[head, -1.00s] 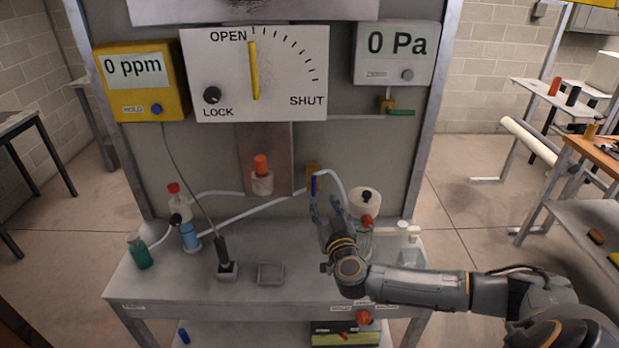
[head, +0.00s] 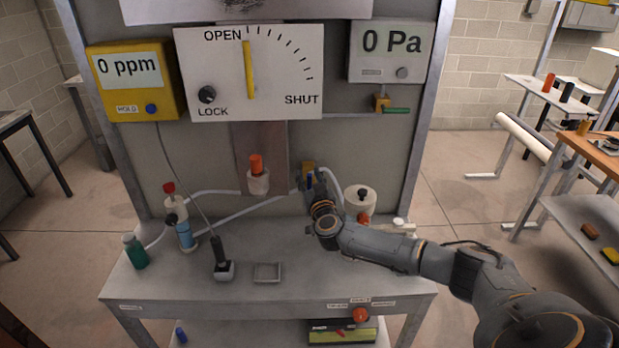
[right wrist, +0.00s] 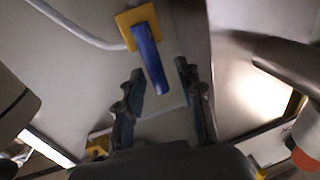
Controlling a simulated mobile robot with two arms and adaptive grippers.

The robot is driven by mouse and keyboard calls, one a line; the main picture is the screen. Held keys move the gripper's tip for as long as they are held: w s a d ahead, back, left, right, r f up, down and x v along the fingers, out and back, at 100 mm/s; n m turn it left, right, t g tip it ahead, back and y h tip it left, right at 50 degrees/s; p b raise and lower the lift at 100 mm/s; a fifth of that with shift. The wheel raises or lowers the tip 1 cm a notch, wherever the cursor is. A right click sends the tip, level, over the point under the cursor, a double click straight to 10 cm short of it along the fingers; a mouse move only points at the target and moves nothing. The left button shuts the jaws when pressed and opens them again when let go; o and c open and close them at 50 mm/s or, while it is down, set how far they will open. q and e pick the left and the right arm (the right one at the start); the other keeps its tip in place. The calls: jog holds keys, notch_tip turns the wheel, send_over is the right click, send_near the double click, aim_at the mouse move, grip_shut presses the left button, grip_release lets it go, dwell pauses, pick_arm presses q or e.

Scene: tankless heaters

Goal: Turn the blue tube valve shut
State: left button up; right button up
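The blue tube valve is a blue lever (right wrist: 149,58) on a yellow block, with a white tube running into it. In the head view the yellow block (head: 308,168) is on the back panel and the lever (head: 310,181) hangs down, partly hidden by my gripper. My right gripper (right wrist: 161,85) is open, with the lever's free end between or just in front of its fingertips; contact cannot be told. It also shows in the head view (head: 312,188). The dial pointer (head: 250,70) stands upright near OPEN. My left gripper is not in view.
A white round container (head: 359,201) stands just right of my right gripper. White tubes (head: 250,212) cross the panel to the left. A black probe (head: 221,262) and a small grey tray (head: 267,272) are on the bench. The front middle of the bench is mostly clear.

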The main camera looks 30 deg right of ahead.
grip_shut()
